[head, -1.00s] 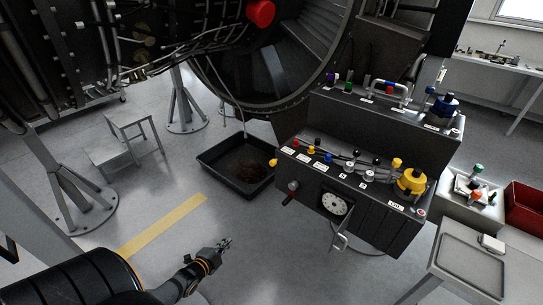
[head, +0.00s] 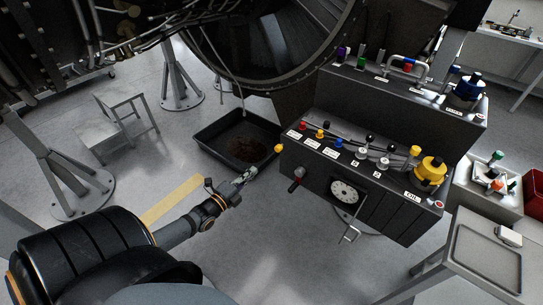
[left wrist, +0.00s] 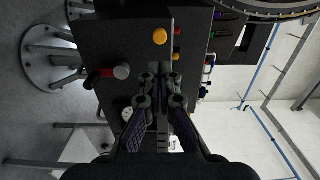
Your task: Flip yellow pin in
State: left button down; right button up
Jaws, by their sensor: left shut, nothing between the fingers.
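A yellow knob (head: 279,148) sticks out from the left end of the dark console (head: 385,205). It also shows as a round yellow end in the left wrist view (left wrist: 160,36). Another yellow-topped pin (head: 415,151) stands on the console's top near its right end, beside a large yellow cap (head: 431,172). I cannot tell which yellow one is the pin. My left gripper (head: 250,174) is shut and empty, left of and below the knob, apart from it. In the left wrist view its fingertips (left wrist: 158,68) are together, below the knob. My right gripper is not in view.
Red, blue and black knobs line the top. A black drip tray (head: 215,147) lies on the floor behind the gripper.

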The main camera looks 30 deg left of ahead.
aim_at(277, 150)
pick_arm(q)
jog(key=w+b, duration=0.1)
jog(key=w, duration=0.2)
jog(key=w+b, duration=0.2)
jog(key=w, duration=0.2)
jog(key=w+d+b, duration=0.1)
jog(key=w, duration=0.2)
jog(key=shift+w+f, duration=0.1)
jog(key=shift+w, duration=0.8)
jog(key=shift+r, duration=0.2)
